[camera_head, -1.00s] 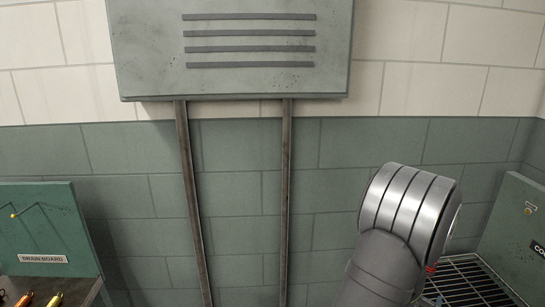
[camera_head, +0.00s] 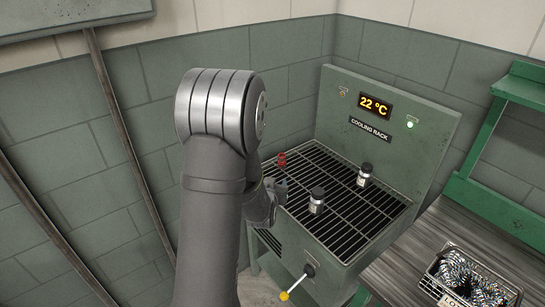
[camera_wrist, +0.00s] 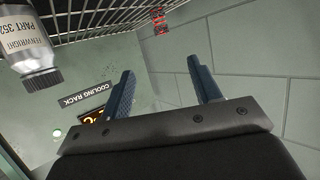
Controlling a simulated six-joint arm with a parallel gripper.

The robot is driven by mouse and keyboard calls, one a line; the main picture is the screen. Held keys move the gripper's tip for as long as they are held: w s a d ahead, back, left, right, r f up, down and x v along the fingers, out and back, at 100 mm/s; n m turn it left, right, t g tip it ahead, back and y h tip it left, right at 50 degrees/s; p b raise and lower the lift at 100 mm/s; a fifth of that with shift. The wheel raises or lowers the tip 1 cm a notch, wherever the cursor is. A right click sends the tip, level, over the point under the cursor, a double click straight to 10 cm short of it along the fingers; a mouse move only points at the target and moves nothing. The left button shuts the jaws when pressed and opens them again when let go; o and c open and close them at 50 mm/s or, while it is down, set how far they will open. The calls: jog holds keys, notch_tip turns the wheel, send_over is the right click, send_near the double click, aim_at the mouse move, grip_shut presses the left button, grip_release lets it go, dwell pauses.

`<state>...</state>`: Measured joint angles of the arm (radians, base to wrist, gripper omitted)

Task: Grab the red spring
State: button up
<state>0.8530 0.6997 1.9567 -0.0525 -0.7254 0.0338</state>
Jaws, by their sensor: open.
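The small red spring (camera_head: 282,159) stands at the far left corner of the cooling rack's grille, near the wall. It also shows in the wrist view (camera_wrist: 160,21) at the top, beyond the fingertips. My gripper (camera_wrist: 166,66) is open, with two blue-grey fingers apart and nothing between them. In the head view my gripper (camera_head: 276,188) is partly hidden by my arm and sits over the left side of the rack, on the near side of the spring, apart from it.
The green cooling rack (camera_head: 352,243) has a back panel reading 22 °C. Two dark-capped bottles (camera_head: 317,201) (camera_head: 364,175) stand on it; one bottle (camera_wrist: 34,48) looms close in the wrist view. A wire basket of coils (camera_head: 464,277) sits on the right bench.

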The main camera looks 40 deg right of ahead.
jog(key=w+d+m+g+y, duration=0.1)
jog(key=w+d+g+y, duration=0.2)
jog(key=w+d, duration=0.7)
jog(key=m+g+y, duration=0.3)
jog(key=g, duration=0.1)
send_near(282, 155)
jog(key=shift+g, duration=0.3)
jog(key=x, duration=1.2)
jog(key=shift+w+f, duration=0.2)
jog(key=shift+f, duration=0.1)
jog(key=c, duration=1.1)
jog(key=shift+r, duration=0.1)
